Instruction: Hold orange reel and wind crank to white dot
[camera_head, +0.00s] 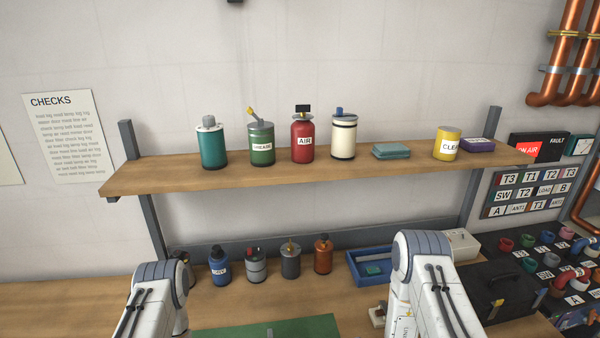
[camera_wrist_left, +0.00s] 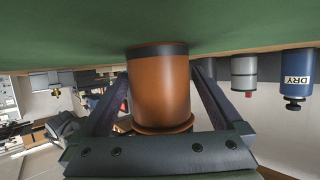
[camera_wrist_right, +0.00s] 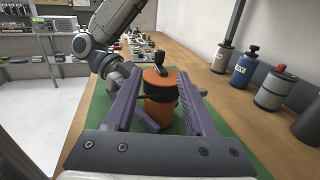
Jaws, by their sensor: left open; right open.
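The orange reel (camera_wrist_right: 160,112) stands upright on a green mat (camera_head: 285,329), with a dark band around it and a dark crank knob (camera_wrist_right: 159,58) on top. It also shows upside down in the left wrist view (camera_wrist_left: 160,90). My left gripper (camera_wrist_left: 160,80) is open, one finger on each side of the reel's body, without visibly pressing on it. My right gripper (camera_wrist_right: 158,75) is open, its fingers to either side of the reel's upper part and crank. I cannot make out a white dot. The head view shows my arms but neither gripper nor the reel.
Several bottles stand behind the mat, including a blue one (camera_head: 219,266) and an orange one (camera_head: 323,255). A blue tray (camera_head: 360,279) and black case (camera_head: 500,292) are to the right. A wooden shelf (camera_head: 370,166) with cans hangs above.

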